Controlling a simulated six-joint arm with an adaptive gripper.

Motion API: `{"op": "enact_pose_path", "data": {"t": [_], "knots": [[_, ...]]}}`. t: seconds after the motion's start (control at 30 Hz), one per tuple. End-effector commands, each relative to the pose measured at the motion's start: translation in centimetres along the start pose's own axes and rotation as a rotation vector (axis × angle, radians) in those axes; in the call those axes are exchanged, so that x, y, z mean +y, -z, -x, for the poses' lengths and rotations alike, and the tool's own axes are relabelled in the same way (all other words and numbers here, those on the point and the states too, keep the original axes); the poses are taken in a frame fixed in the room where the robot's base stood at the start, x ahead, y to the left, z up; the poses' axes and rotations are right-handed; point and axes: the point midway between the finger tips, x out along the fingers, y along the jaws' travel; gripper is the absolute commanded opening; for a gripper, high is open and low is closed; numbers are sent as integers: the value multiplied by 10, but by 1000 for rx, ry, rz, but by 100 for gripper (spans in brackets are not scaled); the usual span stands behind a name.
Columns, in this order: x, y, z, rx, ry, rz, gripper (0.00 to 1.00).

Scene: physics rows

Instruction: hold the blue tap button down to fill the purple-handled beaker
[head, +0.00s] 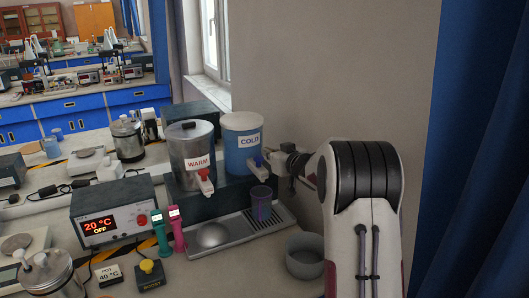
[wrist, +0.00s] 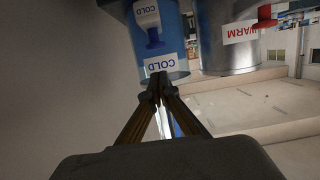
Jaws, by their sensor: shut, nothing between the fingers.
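The blue tap button (head: 258,160) sits on the front of the blue COLD tank (head: 241,150). A blue tap part (wrist: 153,38) also shows in the wrist view, beyond my fingertips. The purple beaker (head: 261,204) stands upright on the drip tray (head: 286,214) below the cold tap; its handle and fill level are too small to make out. My gripper (head: 271,160) is just right of the blue button, its fingertips partly hidden. In the wrist view my gripper (wrist: 158,78) has its fingers together and empty. I cannot tell whether it touches the button.
The metal WARM tank (head: 191,147) with a red tap (head: 206,183) stands left of the cold tank. A grey bowl (head: 305,256) is right of the tray. A temperature box (head: 113,214) and green and pink devices stand to the left. A wall is close behind.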

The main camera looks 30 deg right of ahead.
Motion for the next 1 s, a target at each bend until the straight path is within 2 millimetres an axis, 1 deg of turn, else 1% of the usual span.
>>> {"op": "enact_pose_path", "data": {"t": [0.1,0.3,0.5,0.67,1.0], "knots": [[1,1,14,1,-1,-1,0],[0,1,35,2,-1,0,0],[1,1,49,1,-1,0,0],[0,0,53,1,0,0,0],[0,1,53,1,0,0,0]]}}
